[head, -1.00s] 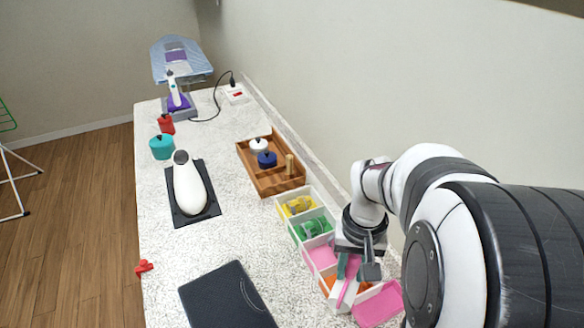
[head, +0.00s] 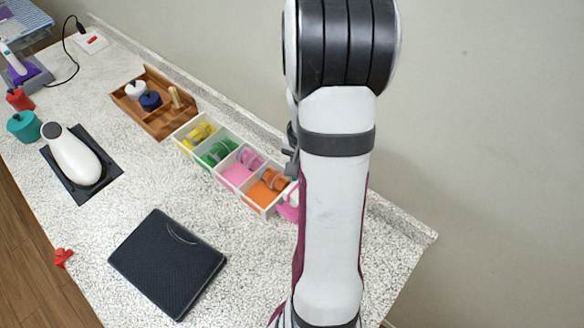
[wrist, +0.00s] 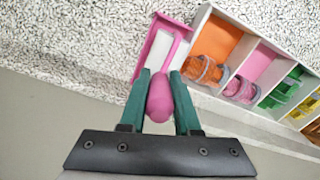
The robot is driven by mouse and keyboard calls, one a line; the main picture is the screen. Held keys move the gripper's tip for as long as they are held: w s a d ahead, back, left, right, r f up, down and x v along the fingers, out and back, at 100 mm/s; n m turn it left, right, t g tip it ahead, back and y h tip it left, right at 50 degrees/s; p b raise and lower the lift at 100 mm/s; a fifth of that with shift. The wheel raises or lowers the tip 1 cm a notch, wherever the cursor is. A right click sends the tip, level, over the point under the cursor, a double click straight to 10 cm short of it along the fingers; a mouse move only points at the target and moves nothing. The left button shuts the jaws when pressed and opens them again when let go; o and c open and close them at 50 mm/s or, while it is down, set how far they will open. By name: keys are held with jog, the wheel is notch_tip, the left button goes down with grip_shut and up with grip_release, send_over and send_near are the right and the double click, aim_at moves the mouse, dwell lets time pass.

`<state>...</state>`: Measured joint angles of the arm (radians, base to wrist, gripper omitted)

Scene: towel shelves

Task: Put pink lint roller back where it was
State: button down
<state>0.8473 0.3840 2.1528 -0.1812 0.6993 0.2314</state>
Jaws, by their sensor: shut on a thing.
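In the wrist view my gripper (wrist: 160,80) is shut on the pink lint roller (wrist: 158,100), its green fingers on either side of the rounded pink handle. A white part, apparently its roller head, extends ahead of the fingers. It overlaps a pink tray-like holder (wrist: 144,68) beside the orange end of the compartment box; I cannot tell whether it touches the holder. In the head view my arm hides the roller and most of the gripper. A sliver of pink (head: 290,208) shows beside my arm, past the orange compartment.
The white compartment box (head: 262,211) has yellow, green, pink and orange sections with coloured items inside. Beyond it lies a wooden tray (head: 184,122) with lidded pots. A dark flat case (head: 165,265) and a white device (head: 75,160) lie on the speckled counter. A wall runs behind.

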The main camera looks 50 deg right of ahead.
notch_tip(320, 180, down, 3)
jog(key=shift+f, duration=0.15)
jog(key=shift+f, duration=0.15)
jog(key=c, duration=0.6)
grip_release()
notch_tip(320, 180, up, 12)
jog(key=shift+r, duration=0.2)
jog(key=w+a+r+n, duration=0.1)
jog(key=a+r+n, duration=0.15)
jog(key=a, duration=0.55)
jog(key=s+a+n, duration=0.2)
jog(key=s+a, duration=0.1)
jog(key=a, duration=0.3)
jog(key=s+a+r+n+y, duration=0.1)
jog(key=s+a+n, duration=0.1)
jog(key=a, duration=0.5)
jog(key=s+a+n, duration=0.2)
jog(key=s+a, duration=0.2)
jog(key=a, duration=0.2)
jog(key=shift+s+a+r+y, duration=0.3)
jog(key=shift+s+a+y, duration=0.05)
jog(key=shift+a+y, duration=0.05)
